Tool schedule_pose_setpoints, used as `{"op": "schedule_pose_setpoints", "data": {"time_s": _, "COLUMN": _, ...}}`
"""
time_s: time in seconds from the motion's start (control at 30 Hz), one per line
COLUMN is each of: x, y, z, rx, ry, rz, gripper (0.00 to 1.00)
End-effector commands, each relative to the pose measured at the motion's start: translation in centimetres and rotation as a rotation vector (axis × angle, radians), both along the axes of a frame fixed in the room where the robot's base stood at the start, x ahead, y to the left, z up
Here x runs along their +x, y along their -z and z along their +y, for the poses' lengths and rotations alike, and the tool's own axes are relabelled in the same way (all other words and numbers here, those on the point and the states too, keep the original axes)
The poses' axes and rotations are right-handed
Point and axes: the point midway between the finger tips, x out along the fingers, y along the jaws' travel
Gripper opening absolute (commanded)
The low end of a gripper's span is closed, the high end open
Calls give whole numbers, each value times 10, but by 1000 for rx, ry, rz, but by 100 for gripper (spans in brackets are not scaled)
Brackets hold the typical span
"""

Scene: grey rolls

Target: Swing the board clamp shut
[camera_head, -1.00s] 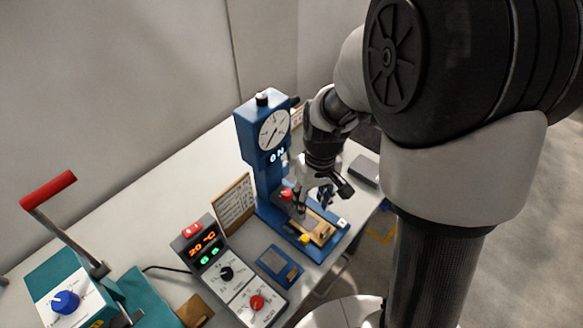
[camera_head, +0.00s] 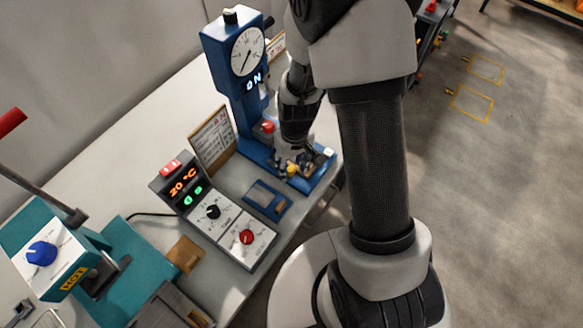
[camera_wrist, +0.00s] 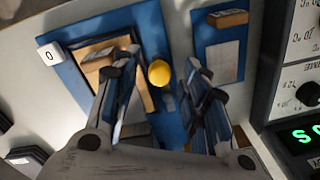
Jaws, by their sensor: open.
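The board clamp shows as a round yellow knob (camera_wrist: 159,73) beside a tan board (camera_wrist: 97,67) on the blue base of the press. The clamp's arm is mostly hidden, so I cannot tell its angle. The knob also shows in the head view (camera_head: 292,169), right by my gripper (camera_head: 295,160). In the wrist view my gripper (camera_wrist: 163,85) is open, with one finger on each side of the knob. I cannot tell whether either finger touches it. The left finger covers part of the board.
The blue press (camera_head: 235,60) with its dial rises behind my gripper, with a red knob (camera_head: 268,127) close by. A blue pad (camera_wrist: 220,45) lies beside the base. A control box (camera_head: 212,212) and a teal machine (camera_head: 60,250) stand to the left.

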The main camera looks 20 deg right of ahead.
Motion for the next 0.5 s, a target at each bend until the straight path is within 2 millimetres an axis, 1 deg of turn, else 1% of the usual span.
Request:
{"op": "schedule_pose_setpoints", "data": {"time_s": 0.1, "x": 1, "y": 5, "z": 0, "rx": 0, "ry": 0, "rz": -2, "gripper": 41}}
{"op": "schedule_pose_setpoints", "data": {"time_s": 0.37, "x": 1, "y": 5, "z": 0, "rx": 0, "ry": 0, "rz": -2, "gripper": 41}}
{"op": "schedule_pose_setpoints", "data": {"time_s": 0.5, "x": 0, "y": 5, "z": 0, "rx": 0, "ry": 0, "rz": -2, "gripper": 32}}
